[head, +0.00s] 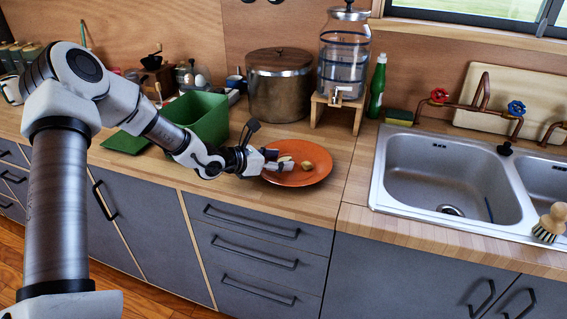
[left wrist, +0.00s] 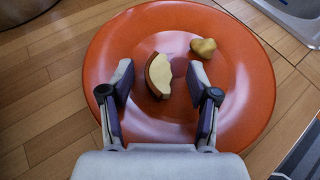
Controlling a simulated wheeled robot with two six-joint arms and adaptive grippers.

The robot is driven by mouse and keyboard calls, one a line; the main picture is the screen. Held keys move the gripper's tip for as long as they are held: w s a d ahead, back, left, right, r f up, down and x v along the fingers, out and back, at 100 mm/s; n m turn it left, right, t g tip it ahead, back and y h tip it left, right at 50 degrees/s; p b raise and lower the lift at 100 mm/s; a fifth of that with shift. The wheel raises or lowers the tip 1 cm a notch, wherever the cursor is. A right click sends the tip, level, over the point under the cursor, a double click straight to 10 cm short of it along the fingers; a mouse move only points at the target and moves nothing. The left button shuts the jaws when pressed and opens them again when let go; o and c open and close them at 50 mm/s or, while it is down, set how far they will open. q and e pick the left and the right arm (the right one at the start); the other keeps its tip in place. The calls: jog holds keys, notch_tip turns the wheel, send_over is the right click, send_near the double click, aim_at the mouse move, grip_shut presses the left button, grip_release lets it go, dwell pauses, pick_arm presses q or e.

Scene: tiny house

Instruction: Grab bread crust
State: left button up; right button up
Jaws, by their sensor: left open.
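The bread crust (left wrist: 158,76), a pale wedge with a brown curved edge, lies on the orange plate (left wrist: 246,100). In the left wrist view it lies between the two fingers of my left gripper (left wrist: 168,84), nearer the left finger. The gripper is open, with a gap on the right side of the crust. In the head view my left gripper (head: 279,161) is low over the left part of the plate (head: 311,179), and its fingers partly hide the food. My right gripper is not in view.
A yellowish lump (left wrist: 203,48) lies farther back on the plate. A green bin (head: 207,118), a steel pot (head: 279,90) and a water dispenser (head: 344,60) stand behind; the sink (head: 440,170) is right.

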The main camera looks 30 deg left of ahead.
pick_arm(q)
jog(key=shift+f, duration=0.1)
jog(key=c, duration=0.9)
jog(key=shift+o, duration=0.2)
